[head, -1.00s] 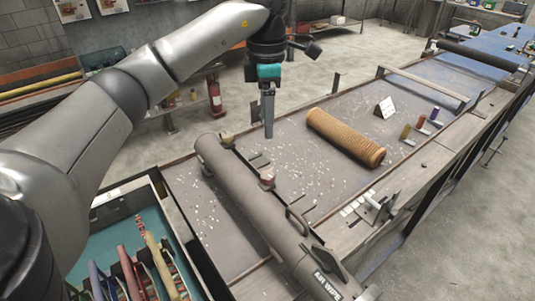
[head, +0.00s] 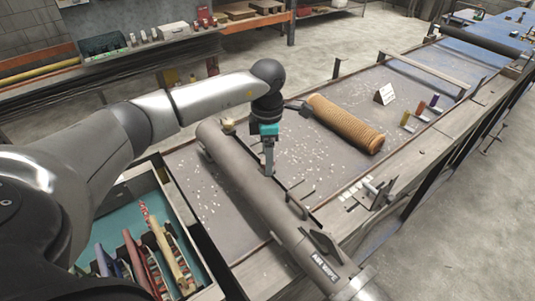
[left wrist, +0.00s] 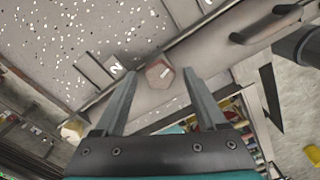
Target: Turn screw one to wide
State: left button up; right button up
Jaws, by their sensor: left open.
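In the left wrist view a reddish hexagonal screw head (left wrist: 160,71) with a pale mark on top shows between the fingertips of my left gripper (left wrist: 159,77). The fingers are open, one on each side, with gaps to the head. A paler yellowish screw head (left wrist: 72,130) shows at lower left; it is also in the head view (head: 227,126). In the head view my left gripper (head: 268,171) points down at the grey tube's side and hides the reddish head. A plate marked "N" (left wrist: 115,66) lies beside it. I see no number on either screw. My right gripper is not in view.
The long grey tube (head: 250,187), labelled "AIR WIPE", crosses the bench. A ribbed orange mesh tube (head: 345,123) lies beyond it. A tray (head: 200,240) with several coloured tools is at lower left. Bars and handles (head: 298,203) rise beside the grey tube.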

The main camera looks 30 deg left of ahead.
pick_arm(q)
jog(key=shift+f, duration=0.1)
grip_shut()
dwell(0.6)
